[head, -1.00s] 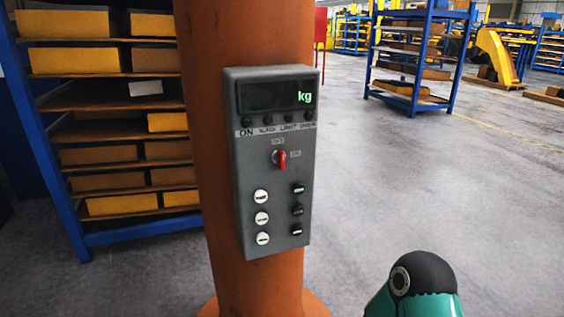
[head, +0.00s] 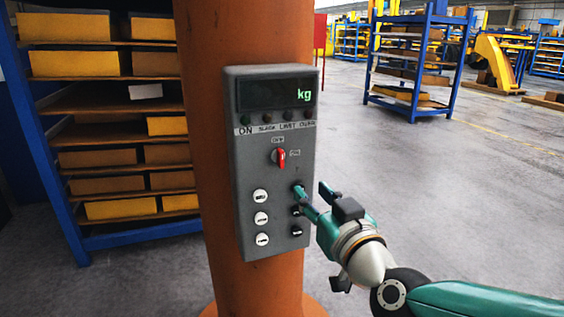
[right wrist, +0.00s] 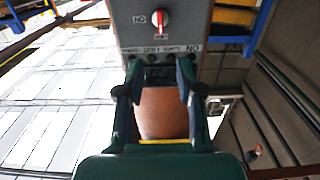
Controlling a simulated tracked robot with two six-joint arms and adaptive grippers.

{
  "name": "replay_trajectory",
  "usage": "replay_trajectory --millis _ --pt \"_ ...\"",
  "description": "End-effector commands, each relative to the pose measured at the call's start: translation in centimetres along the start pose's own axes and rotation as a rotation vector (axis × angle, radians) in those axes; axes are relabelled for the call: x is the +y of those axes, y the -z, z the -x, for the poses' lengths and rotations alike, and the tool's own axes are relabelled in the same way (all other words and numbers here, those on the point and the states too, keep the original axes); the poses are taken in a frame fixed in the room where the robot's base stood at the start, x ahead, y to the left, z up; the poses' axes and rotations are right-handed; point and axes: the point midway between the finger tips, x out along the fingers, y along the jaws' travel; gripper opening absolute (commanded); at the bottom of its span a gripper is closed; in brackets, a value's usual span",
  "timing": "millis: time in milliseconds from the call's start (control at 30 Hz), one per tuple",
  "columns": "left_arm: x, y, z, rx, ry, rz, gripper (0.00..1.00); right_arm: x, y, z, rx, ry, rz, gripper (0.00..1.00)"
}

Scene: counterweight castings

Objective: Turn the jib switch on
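The jib switch (head: 281,157) is a small red rotary handle on the grey control box (head: 246,220), which is fixed to an orange column (head: 205,120). Its handle stands roughly upright, in line with the OFF label above; the ON label is to its right. My right gripper (head: 311,188) is open and empty, just below and right of the switch, in front of the box's lower right buttons. In the right wrist view the switch (right wrist: 160,20) appears upside down, beyond the open fingertips (right wrist: 160,70). My left gripper is not in view.
White buttons (head: 261,218) and black buttons (head: 296,232) sit below the switch. A display (head: 275,93) reads "kg" above several dark lamps. A loaded blue rack (head: 75,205) stands behind at left. Open floor (head: 460,190) lies to the right.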

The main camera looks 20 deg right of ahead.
Motion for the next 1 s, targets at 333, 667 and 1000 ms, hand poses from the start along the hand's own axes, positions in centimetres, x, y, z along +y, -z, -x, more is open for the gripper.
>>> replay_trajectory --millis 333,667,1000 --pt "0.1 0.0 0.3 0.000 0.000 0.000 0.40 0.0 -0.2 -6.3 -0.006 0.000 0.000 0.36" --pt "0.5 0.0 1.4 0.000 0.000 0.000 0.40 -0.1 -0.2 -13.1 -0.007 0.001 0.000 0.36" --pt "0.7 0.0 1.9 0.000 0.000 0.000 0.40 0.0 -0.2 -16.0 -0.004 0.001 0.000 0.36"
